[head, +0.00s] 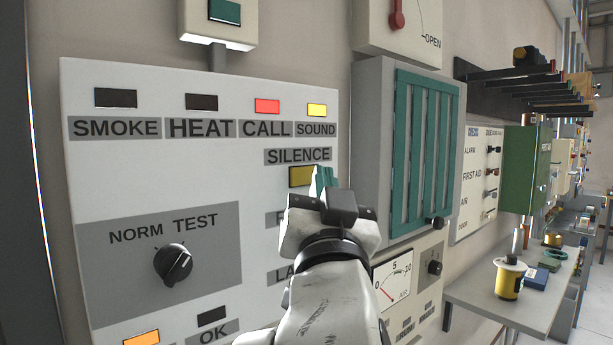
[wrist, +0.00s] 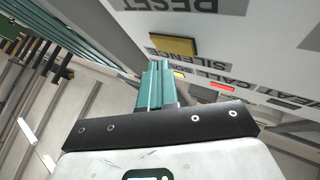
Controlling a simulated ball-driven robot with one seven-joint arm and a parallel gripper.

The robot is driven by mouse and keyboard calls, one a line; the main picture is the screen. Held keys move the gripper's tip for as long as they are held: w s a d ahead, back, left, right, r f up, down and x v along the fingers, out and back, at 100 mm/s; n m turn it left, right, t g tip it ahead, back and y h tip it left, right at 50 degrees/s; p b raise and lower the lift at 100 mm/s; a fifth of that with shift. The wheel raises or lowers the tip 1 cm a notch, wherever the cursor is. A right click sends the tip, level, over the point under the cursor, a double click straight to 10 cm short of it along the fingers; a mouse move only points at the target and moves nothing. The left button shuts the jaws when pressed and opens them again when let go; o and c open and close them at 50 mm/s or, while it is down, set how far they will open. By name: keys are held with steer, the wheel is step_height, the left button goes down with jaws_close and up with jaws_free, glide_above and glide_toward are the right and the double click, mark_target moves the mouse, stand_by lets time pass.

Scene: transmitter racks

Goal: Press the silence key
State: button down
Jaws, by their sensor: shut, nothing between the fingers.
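The silence key is a yellow rectangular button (head: 301,176) under the SILENCE label on the white alarm panel (head: 80,175). Its right part is covered by my fingers in the head view. My gripper (head: 324,178) is shut and empty, its teal fingers just right of the key. In the wrist view the key (wrist: 173,46) shows whole, just beyond and slightly right of the fingertips (wrist: 156,68). A small gap seems to lie between them; contact cannot be made out.
On the panel, the CALL lamp (head: 267,106) glows red and the SOUND lamp (head: 317,110) yellow. A black rotary knob (head: 173,264) sits lower left. A grey cabinet with teal slats (head: 422,150) stands out from the wall right of the panel.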

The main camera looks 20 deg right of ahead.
steer(key=shift+w, duration=0.1)
stand_by(0.3)
steer(key=shift+w+a+b, duration=0.15)
steer(key=shift+w+b, duration=0.15)
steer(key=shift+w+a+b, duration=0.1)
steer(key=shift+w+b, duration=0.2)
steer(key=shift+w, duration=0.05)
stand_by(0.6)
steer(key=shift+s, duration=0.2)
steer(key=shift+s+d, duration=0.25)
steer(key=shift+s, duration=0.3)
steer(key=s, duration=0.1)
steer(key=s+d+p, duration=0.1)
steer(key=s, duration=0.2)
steer(key=shift+s+d, duration=0.25)
steer(key=shift+s, duration=0.15)
stand_by(0.3)
stand_by(0.6)
